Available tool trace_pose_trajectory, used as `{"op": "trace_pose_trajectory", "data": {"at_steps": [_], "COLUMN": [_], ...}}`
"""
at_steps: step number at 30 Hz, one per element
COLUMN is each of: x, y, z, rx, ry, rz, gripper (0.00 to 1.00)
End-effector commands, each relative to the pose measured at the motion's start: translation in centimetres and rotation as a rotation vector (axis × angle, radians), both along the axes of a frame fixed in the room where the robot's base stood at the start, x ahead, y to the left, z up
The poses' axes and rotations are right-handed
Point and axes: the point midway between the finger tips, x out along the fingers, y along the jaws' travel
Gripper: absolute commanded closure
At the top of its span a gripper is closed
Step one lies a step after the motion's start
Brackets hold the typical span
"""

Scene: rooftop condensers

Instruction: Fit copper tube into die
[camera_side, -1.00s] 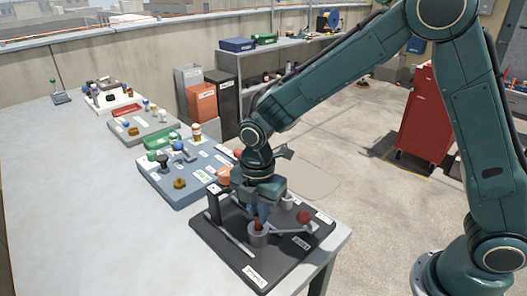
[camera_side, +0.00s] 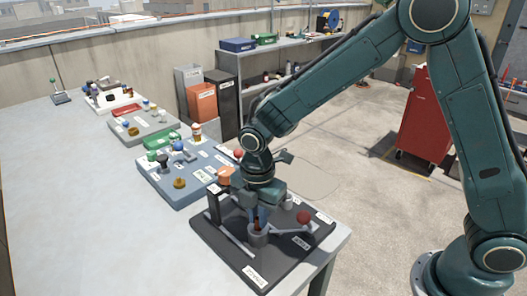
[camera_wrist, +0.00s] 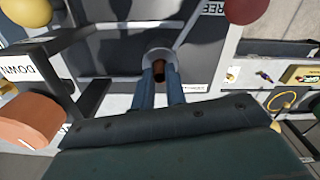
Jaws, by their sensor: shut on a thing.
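The copper tube (camera_side: 257,224) is a short brown-copper piece held upright between the fingers of my gripper (camera_side: 261,215). In the wrist view the tube (camera_wrist: 159,73) shows between the two blue-grey fingertips (camera_wrist: 160,88). The die (camera_side: 258,239) is a grey round cup on the dark bench plate. In the wrist view its grey rim (camera_wrist: 160,54) shows around the tube's end. The tube's lower end is at the die's mouth; I cannot tell how deep it sits. My gripper is directly above the die, and its fingers hide part of the tube.
A lever with a red ball knob (camera_side: 303,217) stands right of the die. A dark upright post (camera_side: 213,203) stands left. A blue-grey board (camera_side: 181,191) with knobs lies behind. The bench's left side is clear. A red cabinet (camera_side: 427,125) stands on the floor.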

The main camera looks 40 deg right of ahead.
Motion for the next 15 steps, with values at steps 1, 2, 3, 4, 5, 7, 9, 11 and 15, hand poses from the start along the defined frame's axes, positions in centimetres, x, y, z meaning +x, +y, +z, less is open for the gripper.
{"op": "trace_pose_trajectory", "data": {"at_steps": [1, 2, 3, 4, 5, 7, 9, 11, 15], "x": [-0.01, -0.01, -0.02, -0.02, -0.02, -0.03, -0.03, -0.03, -0.02], "y": [0.00, 0.00, 0.00, 0.00, 0.00, -0.01, -0.01, -0.01, 0.00], "z": [-0.08, -0.11, -0.16, -0.20, -0.23, -0.31, -0.39, -0.39, -0.37], "rx": [0.000, 0.000, 0.000, 0.000, 0.000, 0.000, 0.000, 0.000, 0.000], "ry": [0.001, 0.001, 0.001, 0.001, 0.001, 0.001, 0.001, 0.001, 0.001], "rz": [0.000, 0.000, 0.000, 0.000, 0.000, 0.000, 0.000, 0.000, 0.000], "gripper": [1.00, 1.00, 1.00, 1.00, 1.00, 1.00, 1.00, 0.79, 0.61]}}
